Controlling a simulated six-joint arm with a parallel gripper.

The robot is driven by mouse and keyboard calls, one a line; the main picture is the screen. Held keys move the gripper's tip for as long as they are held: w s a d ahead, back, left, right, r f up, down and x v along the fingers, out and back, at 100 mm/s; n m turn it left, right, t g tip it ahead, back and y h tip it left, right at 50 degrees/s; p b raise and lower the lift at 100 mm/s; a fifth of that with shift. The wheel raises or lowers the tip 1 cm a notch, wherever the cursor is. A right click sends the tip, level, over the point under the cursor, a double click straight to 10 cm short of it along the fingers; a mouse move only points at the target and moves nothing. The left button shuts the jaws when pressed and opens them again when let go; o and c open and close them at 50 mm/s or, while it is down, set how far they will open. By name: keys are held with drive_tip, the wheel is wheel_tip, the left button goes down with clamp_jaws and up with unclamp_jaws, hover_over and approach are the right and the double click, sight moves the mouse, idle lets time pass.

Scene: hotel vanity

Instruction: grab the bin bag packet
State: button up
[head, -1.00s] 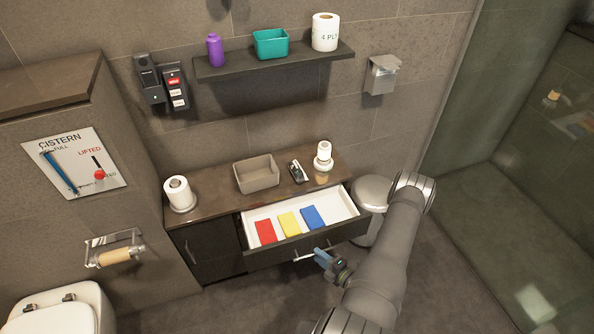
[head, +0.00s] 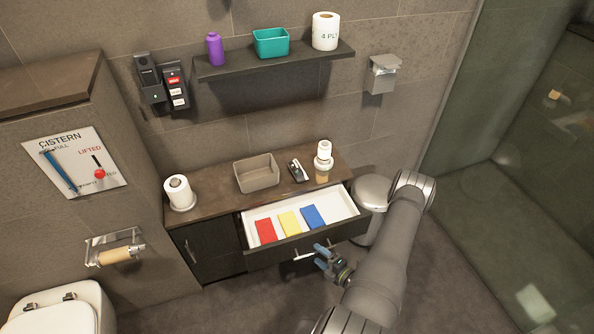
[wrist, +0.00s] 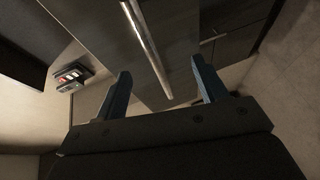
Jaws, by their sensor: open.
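An open drawer (head: 344,206) in the vanity holds three flat packets side by side: a red packet (head: 265,231), a yellow packet (head: 289,224) and a blue packet (head: 313,216). No label is readable, so I cannot tell which is the bin bag packet. My gripper (head: 321,257) is open and empty, just in front of the drawer front, near its bar handle (head: 302,256). In the wrist view my two blue fingers (wrist: 161,88) stand apart, with the handle (wrist: 146,48) ahead between them. The packets are hidden in the wrist view.
The vanity top (head: 222,195) carries a toilet roll (head: 179,192), a taupe bin (head: 257,174), a small dark item (head: 298,171) and a white-topped bottle (head: 323,158). A round bin (head: 371,192) stands right of the drawer. A shelf (head: 275,63) hangs above.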

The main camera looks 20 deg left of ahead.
drive_tip(key=s+a+f+m+g+h, duration=0.1)
drive_tip(key=s+g, duration=0.1)
drive_tip(key=s, duration=0.3)
drive_tip(key=s+a+f+m+g+h, duration=0.1)
drive_tip(key=s+a+f+m+g, duration=0.1)
drive_tip(key=s, duration=0.2)
drive_tip(key=w+d+r+m+t+h, duration=0.15)
drive_tip(key=w+d+m+h, duration=0.4)
drive_tip(key=w+d, duration=0.55)
drive_tip(key=w+d+m+t+h, duration=0.2)
drive_tip(key=w+d+m+h, duration=0.45)
drive_tip(key=w, duration=0.75)
drive_tip(key=w+d+r+m, duration=0.6)
drive_tip(key=w+r, duration=0.1)
wheel_tip(320, 180, up, 23)
drive_tip(key=g+y, duration=0.2)
hover_over(298, 168)
drive_tip(key=s+d, duration=0.4)
drive_tip(key=s, duration=0.1)
drive_tip(key=x, duration=1.1)
drive_tip(key=shift+a+f, duration=0.25)
drive_tip(key=shift+f, duration=0.05)
drive_tip(key=shift+w+x, duration=0.1)
drive_tip(key=shift+x, duration=1.35)
drive_tip(key=shift+w+x, duration=0.15)
drive_tip(key=shift+x, duration=1.35)
drive_tip(key=shift+r, duration=0.1)
